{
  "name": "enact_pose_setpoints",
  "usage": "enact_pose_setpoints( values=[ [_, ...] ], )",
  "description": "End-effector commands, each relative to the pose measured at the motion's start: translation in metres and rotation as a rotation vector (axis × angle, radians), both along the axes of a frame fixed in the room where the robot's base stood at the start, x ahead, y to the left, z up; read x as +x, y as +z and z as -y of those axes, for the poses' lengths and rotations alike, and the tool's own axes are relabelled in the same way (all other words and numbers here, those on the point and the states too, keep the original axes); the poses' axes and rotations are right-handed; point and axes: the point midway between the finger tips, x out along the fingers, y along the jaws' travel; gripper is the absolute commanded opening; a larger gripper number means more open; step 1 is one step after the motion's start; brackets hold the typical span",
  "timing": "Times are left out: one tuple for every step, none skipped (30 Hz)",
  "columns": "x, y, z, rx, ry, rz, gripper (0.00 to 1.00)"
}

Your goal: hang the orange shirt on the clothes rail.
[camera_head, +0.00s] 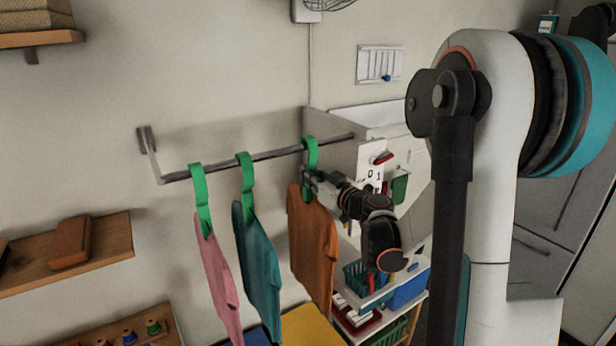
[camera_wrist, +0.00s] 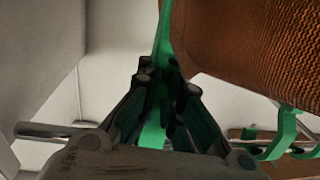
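The orange shirt (camera_head: 313,245) hangs upright from a green hanger (camera_head: 311,152) near the right end of the grey clothes rail (camera_head: 274,154). The hanger's top overlaps the rail in the head view; I cannot tell whether its hook bears on the rail. My gripper (camera_head: 312,180) is at the hanger just below the rail, from the right. In the wrist view my gripper's fingers (camera_wrist: 166,82) close around the green hanger (camera_wrist: 165,42), with the orange shirt (camera_wrist: 255,45) at upper right. The rail (camera_wrist: 48,131) runs behind the fingers, which hide part of it.
A pink shirt (camera_head: 218,280) and a teal shirt (camera_head: 258,270) hang on green hangers left of the orange one. A white panel (camera_head: 372,165) stands close right of my gripper. A wooden shelf (camera_head: 110,240) is at left, and a stand with baskets (camera_head: 362,277) is below right.

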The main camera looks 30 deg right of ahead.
Motion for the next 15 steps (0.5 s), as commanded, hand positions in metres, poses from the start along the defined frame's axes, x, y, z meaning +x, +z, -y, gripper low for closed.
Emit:
enact_pose_setpoints(
  values=[
    [0.0000, 0.0003, 0.0000, 0.000, 0.000, 0.000, 0.00],
    [0.0000, 0.0004, 0.0000, 0.000, 0.000, 0.000, 0.00],
    [0.0000, 0.0004, 0.0000, 0.000, 0.000, 0.000, 0.00],
    [0.0000, 0.0004, 0.0000, 0.000, 0.000, 0.000, 0.07],
    [0.0000, 0.0004, 0.0000, 0.000, 0.000, 0.000, 0.13],
    [0.0000, 0.0004, 0.0000, 0.000, 0.000, 0.000, 0.22],
    [0.0000, 0.0004, 0.0000, 0.000, 0.000, 0.000, 0.29],
    [0.0000, 0.0003, 0.0000, 0.000, 0.000, 0.000, 0.30],
    [0.0000, 0.0003, 0.0000, 0.000, 0.000, 0.000, 0.30],
    [0.0000, 0.0003, 0.0000, 0.000, 0.000, 0.000, 0.30],
    [0.0000, 0.0003, 0.0000, 0.000, 0.000, 0.000, 0.30],
    [0.0000, 0.0003, 0.0000, 0.000, 0.000, 0.000, 0.30],
    [0.0000, 0.0003, 0.0000, 0.000, 0.000, 0.000, 0.30],
    [0.0000, 0.0003, 0.0000, 0.000, 0.000, 0.000, 0.30],
    [0.0000, 0.0001, 0.0000, 0.000, 0.000, 0.000, 0.30]
  ],
)
